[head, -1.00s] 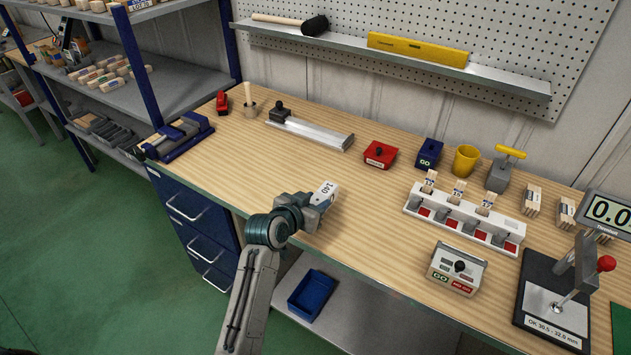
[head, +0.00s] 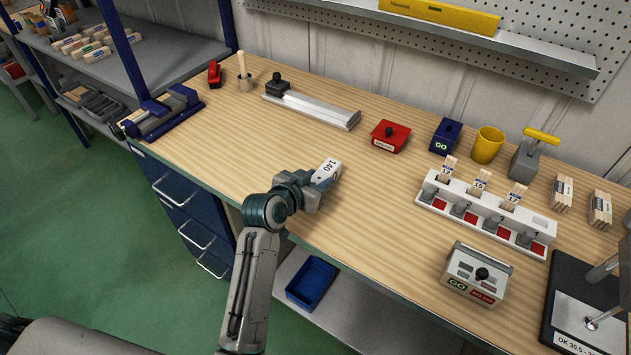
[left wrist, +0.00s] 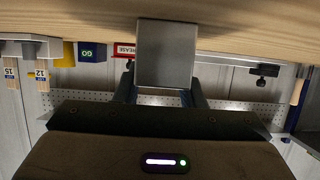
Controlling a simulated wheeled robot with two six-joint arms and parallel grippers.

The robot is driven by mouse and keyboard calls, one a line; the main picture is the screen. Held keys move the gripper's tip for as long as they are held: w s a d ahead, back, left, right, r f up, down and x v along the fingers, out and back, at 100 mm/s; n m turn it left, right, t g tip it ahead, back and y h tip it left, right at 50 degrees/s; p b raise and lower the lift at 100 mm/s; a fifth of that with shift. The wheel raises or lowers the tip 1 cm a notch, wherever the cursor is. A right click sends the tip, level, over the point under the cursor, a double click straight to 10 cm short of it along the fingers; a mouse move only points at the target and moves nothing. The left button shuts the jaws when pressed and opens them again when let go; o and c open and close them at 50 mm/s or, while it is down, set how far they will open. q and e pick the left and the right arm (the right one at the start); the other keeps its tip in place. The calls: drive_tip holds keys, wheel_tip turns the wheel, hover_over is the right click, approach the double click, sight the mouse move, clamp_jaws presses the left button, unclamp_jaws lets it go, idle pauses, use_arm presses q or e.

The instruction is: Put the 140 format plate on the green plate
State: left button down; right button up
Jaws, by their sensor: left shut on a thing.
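The 140 format plate (head: 328,172), a small pale block marked "140", is held in my left gripper (head: 313,188) above the near part of the wooden bench. My left gripper is shut on it. In the left wrist view, a plain grey face of the plate (left wrist: 166,52) shows between the fingers. I cannot make out the green plate in the current views. My right gripper is not in view.
The wooden bench (head: 270,150) is clear around the plate. To the right stand a white rack (head: 485,215) with several tagged sticks, a GO/NO GO box (head: 476,273) and a dark-based gauge stand (head: 585,310). A red box (head: 390,136) and yellow cup (head: 488,145) are behind.

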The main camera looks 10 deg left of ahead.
use_arm(q)
drive_tip(key=shift+s+r, duration=0.1)
drive_tip(key=shift+s, duration=0.2)
drive_tip(key=c, duration=0.9)
unclamp_jaws()
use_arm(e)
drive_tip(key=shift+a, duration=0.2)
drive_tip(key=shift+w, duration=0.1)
